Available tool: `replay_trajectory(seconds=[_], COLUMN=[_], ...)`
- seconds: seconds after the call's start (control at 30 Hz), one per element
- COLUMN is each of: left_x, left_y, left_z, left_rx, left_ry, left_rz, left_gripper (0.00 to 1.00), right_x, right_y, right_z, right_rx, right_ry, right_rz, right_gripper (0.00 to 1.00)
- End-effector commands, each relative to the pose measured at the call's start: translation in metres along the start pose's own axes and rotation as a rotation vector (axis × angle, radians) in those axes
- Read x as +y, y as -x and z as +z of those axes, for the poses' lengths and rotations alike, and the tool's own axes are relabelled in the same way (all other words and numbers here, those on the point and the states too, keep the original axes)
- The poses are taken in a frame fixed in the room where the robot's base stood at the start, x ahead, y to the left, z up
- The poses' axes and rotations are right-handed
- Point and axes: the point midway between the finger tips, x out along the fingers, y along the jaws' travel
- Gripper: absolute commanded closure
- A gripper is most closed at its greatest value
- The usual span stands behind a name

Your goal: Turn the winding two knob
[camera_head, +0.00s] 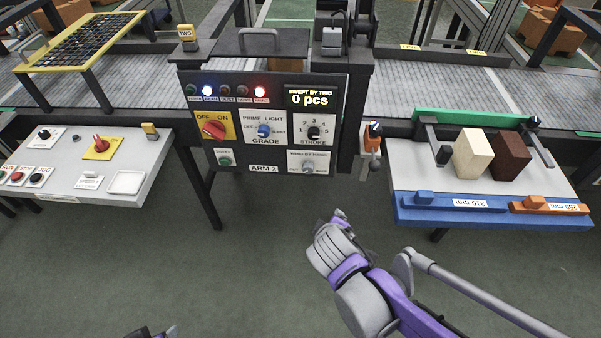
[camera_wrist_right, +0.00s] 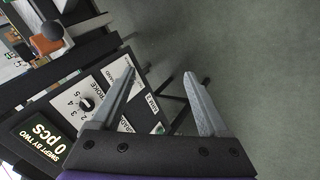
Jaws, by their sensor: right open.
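The control panel (camera_head: 262,120) marked ARM 2 carries a small grey knob (camera_head: 308,167) on a white plate that seems to read "WIND BY HAND", at its lower right. In the right wrist view that plate (camera_wrist_right: 117,70) is partly hidden behind a finger, and its knob is hard to make out. Above it is the black STROKE knob (camera_head: 314,132), also in the right wrist view (camera_wrist_right: 86,103). My right gripper (camera_head: 340,217) is below and in front of the panel, open and empty, touching nothing (camera_wrist_right: 160,76). Only a sliver of my left gripper (camera_head: 152,332) shows at the bottom edge.
The panel also has a red OFF/ON knob (camera_head: 213,129), a blue GRADE knob (camera_head: 264,130) and a green button (camera_head: 225,160). A handle on an orange base (camera_head: 373,130) stands just right of the panel. A bench with two blocks (camera_head: 470,152) is further right. The floor in front is clear.

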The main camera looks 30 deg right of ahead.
Motion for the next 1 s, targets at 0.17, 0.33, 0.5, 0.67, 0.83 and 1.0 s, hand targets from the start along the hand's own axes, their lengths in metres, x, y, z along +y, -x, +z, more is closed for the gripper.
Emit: replay_trajectory(seconds=[0.17, 0.33, 0.5, 0.67, 0.83, 1.0], left_x=[0.0, 0.0, 0.0, 0.0, 0.0, 0.0], left_y=[-0.058, -0.107, -0.144, -0.157, -0.158, -0.16], left_z=[0.033, 0.054, 0.068, 0.072, 0.072, 0.073], left_rx=[-0.021, -0.04, -0.053, -0.057, -0.058, -0.058], left_ry=[0.0, 0.0, 0.0, 0.0, 0.0, 0.0], left_rz=[0.0, 0.0, 0.0, 0.0, 0.0, 0.0], left_gripper=[0.47, 0.47, 0.47, 0.47, 0.47, 0.47], right_x=[0.021, 0.027, 0.014, 0.004, 0.01, 0.03], right_y=[-0.074, -0.123, -0.154, -0.164, -0.169, -0.187], right_z=[-0.008, -0.035, -0.064, -0.08, -0.086, -0.096], right_rx=[-0.061, -0.176, -0.31, -0.392, -0.413, -0.414], right_ry=[0.556, 1.085, 1.496, 1.688, 1.728, 1.724], right_rz=[0.318, 0.598, 0.807, 0.907, 0.928, 0.925], right_gripper=[0.22, 0.22, 0.22, 0.22, 0.22, 0.22])
